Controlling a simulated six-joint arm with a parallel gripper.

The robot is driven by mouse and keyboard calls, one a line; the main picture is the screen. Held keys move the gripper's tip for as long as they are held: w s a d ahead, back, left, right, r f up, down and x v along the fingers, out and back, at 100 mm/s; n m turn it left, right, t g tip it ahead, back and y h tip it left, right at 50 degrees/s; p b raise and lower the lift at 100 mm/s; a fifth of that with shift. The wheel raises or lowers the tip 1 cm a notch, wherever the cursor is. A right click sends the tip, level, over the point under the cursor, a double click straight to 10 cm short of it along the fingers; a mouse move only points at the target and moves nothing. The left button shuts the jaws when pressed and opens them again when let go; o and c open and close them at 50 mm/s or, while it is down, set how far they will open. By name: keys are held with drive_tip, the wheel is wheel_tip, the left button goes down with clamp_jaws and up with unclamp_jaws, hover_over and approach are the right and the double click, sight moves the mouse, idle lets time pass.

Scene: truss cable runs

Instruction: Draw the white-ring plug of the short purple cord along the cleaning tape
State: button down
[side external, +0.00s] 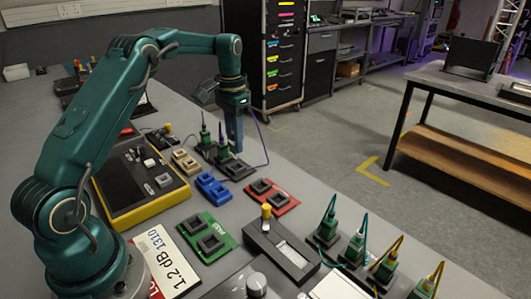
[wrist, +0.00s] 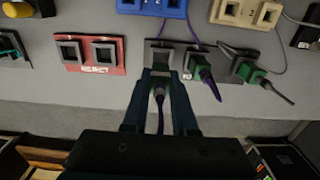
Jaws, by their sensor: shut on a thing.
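My gripper (wrist: 162,76) is shut on a green plug (wrist: 160,86) with a purple cord (wrist: 160,118) in the wrist view. The gripper also shows in the side view (side external: 236,148), low over a dark socket plate (side external: 237,171). The held plug is at the plate's left socket in the wrist view; I cannot tell whether it is seated. A white ring cannot be made out. A second green plug (wrist: 199,70) with a purple cord stands beside it. A dark block with a yellow knob and a pale strip (side external: 291,255), seemingly the cleaning tape, lies nearer the side camera.
Red (side external: 271,197), blue (side external: 213,187) and green (side external: 209,236) socket plates lie around. Several green plugs on cords (side external: 354,248) stand along the table's right edge. Another green plug (wrist: 250,72) with a grey cord is right of the gripper in the wrist view.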

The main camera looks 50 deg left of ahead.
drive_tip(key=d+m, duration=0.1)
drive_tip(key=d, duration=0.3)
drive_tip(key=d+r+m, duration=0.1)
drive_tip(key=d+m, duration=0.1)
drive_tip(key=d, duration=0.3)
drive_tip(key=s+d+m, duration=0.1)
drive_tip(key=d, duration=0.4)
drive_tip(key=shift+s+r, duration=0.1)
drive_tip(key=shift+r, duration=0.05)
drive_tip(key=s+d+m, duration=0.1)
drive_tip(key=s+d, duration=0.1)
drive_tip(key=d, duration=0.2)
drive_tip(key=s+d+m, duration=0.2)
drive_tip(key=d, duration=0.1)
drive_tip(key=s+d+m, duration=0.2)
drive_tip(key=s+d, duration=0.1)
drive_tip(key=d, duration=0.1)
drive_tip(key=shift+d+r, duration=0.3)
drive_tip(key=shift+d, duration=0.05)
drive_tip(key=shift+s+d+f, duration=0.1)
drive_tip(key=shift+s+f, duration=0.1)
drive_tip(key=shift+f, duration=2.1)
drive_tip(key=shift+f, duration=0.3)
drive_tip(key=shift+d, duration=1.9)
idle(0.5)
